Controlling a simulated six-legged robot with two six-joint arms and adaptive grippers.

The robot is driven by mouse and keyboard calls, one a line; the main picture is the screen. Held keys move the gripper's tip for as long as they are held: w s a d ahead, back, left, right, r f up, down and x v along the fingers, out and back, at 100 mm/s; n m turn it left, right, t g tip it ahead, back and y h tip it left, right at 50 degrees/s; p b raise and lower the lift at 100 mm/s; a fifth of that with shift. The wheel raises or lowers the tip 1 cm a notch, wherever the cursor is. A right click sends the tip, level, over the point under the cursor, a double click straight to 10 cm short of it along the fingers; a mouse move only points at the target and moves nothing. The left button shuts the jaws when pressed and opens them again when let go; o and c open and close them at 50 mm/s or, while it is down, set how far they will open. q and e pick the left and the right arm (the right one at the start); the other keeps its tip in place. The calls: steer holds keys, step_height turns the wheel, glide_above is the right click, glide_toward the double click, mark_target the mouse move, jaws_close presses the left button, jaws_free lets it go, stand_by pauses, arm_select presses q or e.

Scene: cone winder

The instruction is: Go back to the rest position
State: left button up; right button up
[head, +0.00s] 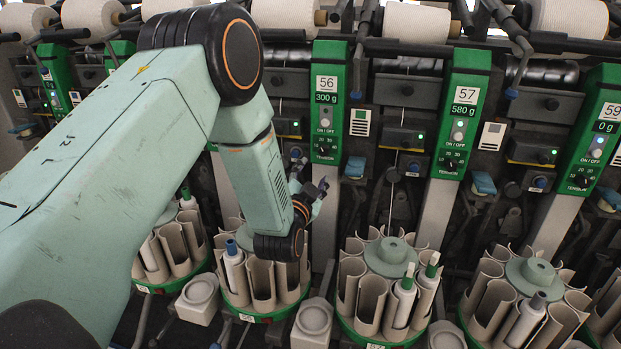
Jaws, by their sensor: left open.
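My left arm reaches in from the left and bends down in front of the winder. My left gripper (318,186) is small in view beyond the wrist, partly hidden by the arm. It is open, and I see nothing held in it. It hangs in front of the machine, above the bobbin magazines, between the green panel marked 56 (326,95) and the magazine below. My right gripper is not in view.
Green panels 57 (464,97) and 59 (602,117) stand right. Round magazines with bobbins line the front: one below my wrist (262,317), one in the middle (386,333), one at right (536,272). White yarn cones (416,22) sit along the top.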

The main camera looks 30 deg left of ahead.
arm_select(q)
steer(key=shift+s+d, duration=0.15)
steer(key=shift+s, duration=0.35)
stand_by(0.3)
